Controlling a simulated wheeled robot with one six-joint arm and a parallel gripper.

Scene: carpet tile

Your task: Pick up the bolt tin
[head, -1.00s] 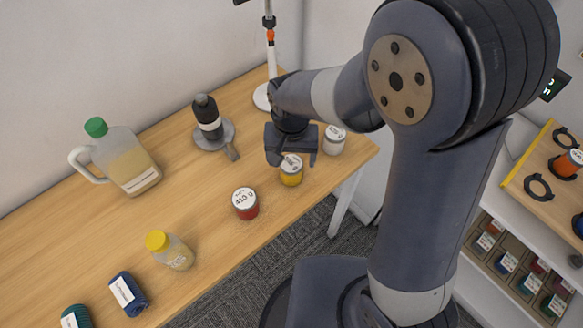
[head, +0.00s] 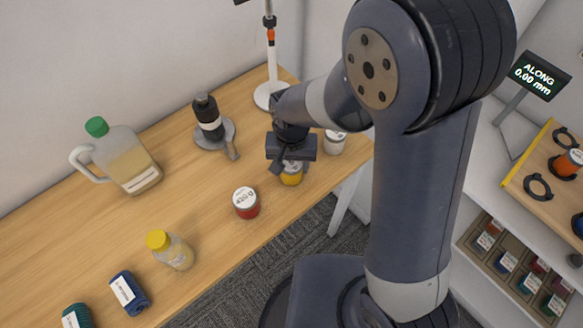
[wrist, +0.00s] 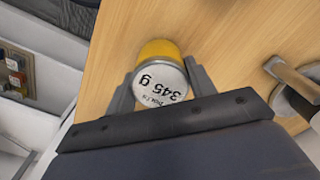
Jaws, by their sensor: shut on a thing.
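The yellow tin (head: 291,179) stands on the wooden table near its front right edge.
A red tin (head: 245,203) stands to the left and a white tin (head: 334,142) close on the right. A jug (head: 123,160) and yellow-capped bottle (head: 170,250) stand further left.

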